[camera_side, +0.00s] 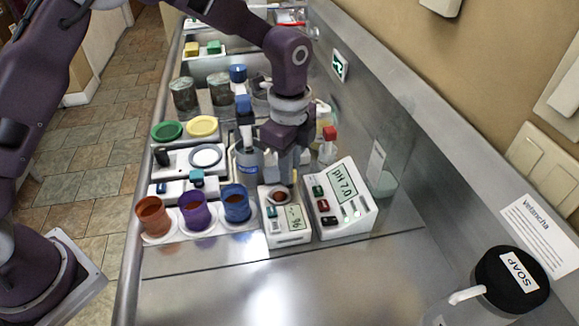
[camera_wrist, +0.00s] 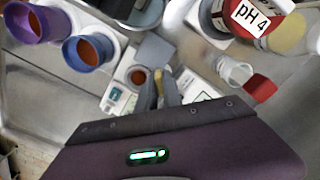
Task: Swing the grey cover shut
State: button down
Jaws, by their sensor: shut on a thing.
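The small white meter (camera_side: 289,239) with a % display stands on the steel counter. Its round well holds something brown (camera_side: 279,196), and the well also shows in the wrist view (camera_wrist: 138,77). The grey cover (camera_wrist: 154,50) stands raised beside the well in the wrist view. In the side view my fingers mostly hide it. My gripper (camera_side: 286,178) points down at the far side of the meter. In the wrist view its grey fingertips (camera_wrist: 159,76) are close together at the cover's edge, shut on it. The exact contact is partly hidden.
A larger white pH meter (camera_side: 341,203) reading 7.0 stands close on the right. Orange, purple (camera_side: 197,211) and blue (camera_side: 236,204) cups stand on the left. Bottles, one red-capped (camera_side: 329,134), are behind. The counter in front (camera_side: 270,285) is clear.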

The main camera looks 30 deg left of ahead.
jog(key=shift+n, duration=0.3)
jog(key=n, duration=0.8)
jog(key=shift+r, duration=0.1)
jog(key=n, duration=0.4)
jog(key=shift+n, duration=2.7)
jog(key=shift+w, duration=0.1)
jog(key=c, duration=1.5)
grip_release()
